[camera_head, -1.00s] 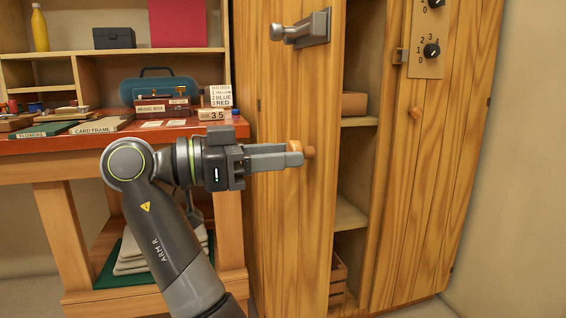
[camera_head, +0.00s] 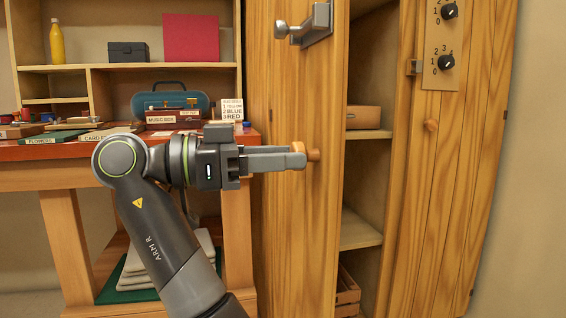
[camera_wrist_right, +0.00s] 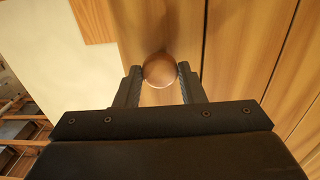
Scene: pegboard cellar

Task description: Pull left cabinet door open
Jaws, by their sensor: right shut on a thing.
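The left cabinet door (camera_head: 284,200) is wooden and stands partly open, with shelves showing behind its right edge. Its round wooden knob (camera_head: 313,155) is held by my right gripper (camera_head: 301,156), which reaches in from the left. In the right wrist view the knob (camera_wrist_right: 160,70) sits between the two fingers (camera_wrist_right: 160,78), one touching each side. A metal latch handle (camera_head: 302,27) is on the door above the knob. My left gripper is not in view.
The right cabinet door (camera_head: 460,170) appears closed, with its own knob (camera_head: 431,125) and a dial panel (camera_head: 441,45). A brown box (camera_head: 363,117) and a wooden crate (camera_head: 347,292) are inside. A cluttered workbench (camera_head: 60,178) stands at left, close to my right arm.

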